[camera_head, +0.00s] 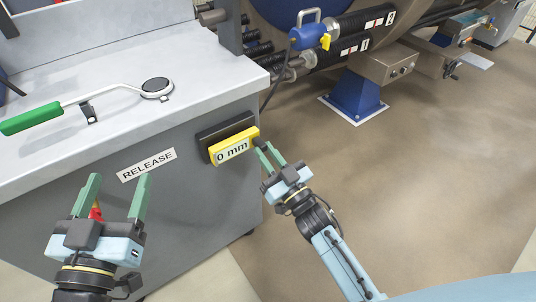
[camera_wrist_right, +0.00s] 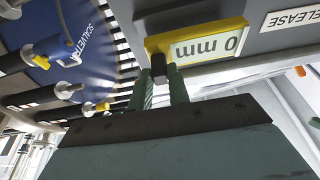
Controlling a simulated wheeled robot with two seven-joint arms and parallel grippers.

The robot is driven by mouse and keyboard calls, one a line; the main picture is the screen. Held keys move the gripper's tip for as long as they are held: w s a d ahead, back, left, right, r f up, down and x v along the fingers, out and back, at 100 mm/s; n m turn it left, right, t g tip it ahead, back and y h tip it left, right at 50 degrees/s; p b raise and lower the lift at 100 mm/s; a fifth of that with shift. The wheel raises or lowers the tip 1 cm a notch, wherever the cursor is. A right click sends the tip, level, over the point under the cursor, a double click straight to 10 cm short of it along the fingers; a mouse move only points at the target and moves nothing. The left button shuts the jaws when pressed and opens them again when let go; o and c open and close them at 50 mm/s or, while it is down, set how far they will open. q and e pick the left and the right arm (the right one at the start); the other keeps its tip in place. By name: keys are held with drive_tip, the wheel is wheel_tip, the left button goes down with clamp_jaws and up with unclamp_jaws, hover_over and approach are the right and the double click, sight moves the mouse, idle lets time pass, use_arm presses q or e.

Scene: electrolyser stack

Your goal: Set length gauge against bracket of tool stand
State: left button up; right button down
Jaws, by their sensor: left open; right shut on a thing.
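The length gauge (camera_head: 234,146) is a yellow block with a white "0 mm" face. It is at the dark bracket (camera_head: 222,132) on the front of the grey tool stand (camera_head: 200,165). My right gripper (camera_head: 266,152) is shut on the gauge's dark end at its right side. In the right wrist view the gauge (camera_wrist_right: 200,45) is upside down, in front of the dark bracket (camera_wrist_right: 172,14); I cannot tell whether they touch. My left gripper (camera_head: 118,192) is open and empty, with its fingers pointing up in front of the stand, below the RELEASE label (camera_head: 146,164).
A green-handled tool (camera_head: 32,119) with a round dark head lies on the stand's top. Behind are a blue machine with black numbered hoses (camera_head: 362,22) and a blue foot (camera_head: 356,95). A red item (camera_head: 96,211) shows behind my left gripper. The brown floor (camera_head: 440,150) at right is clear.

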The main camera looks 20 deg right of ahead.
use_arm(q)
drive_tip(key=shift+f, duration=0.1)
use_arm(e)
drive_tip(key=shift+w+a, duration=0.15)
drive_tip(key=shift+w, duration=0.15)
drive_tip(key=c, duration=1.3)
unclamp_jaws()
drive_tip(key=shift+o, duration=0.2)
use_arm(q)
drive_tip(key=s+a+f+g+y+p, duration=0.1)
drive_tip(key=s+a+f+g, duration=0.1)
drive_tip(key=f+g, duration=0.3)
drive_tip(key=s+a+f+g+y+p, duration=0.2)
drive_tip(key=s+f+g, duration=0.3)
drive_tip(key=f, duration=0.4)
drive_tip(key=shift+a+f+n+g+y, duration=0.3)
drive_tip(key=shift+a+f+g, duration=0.1)
drive_tip(key=shift+a, duration=0.05)
use_arm(e)
drive_tip(key=v, duration=1.3)
drive_tip(key=shift+s, duration=0.2)
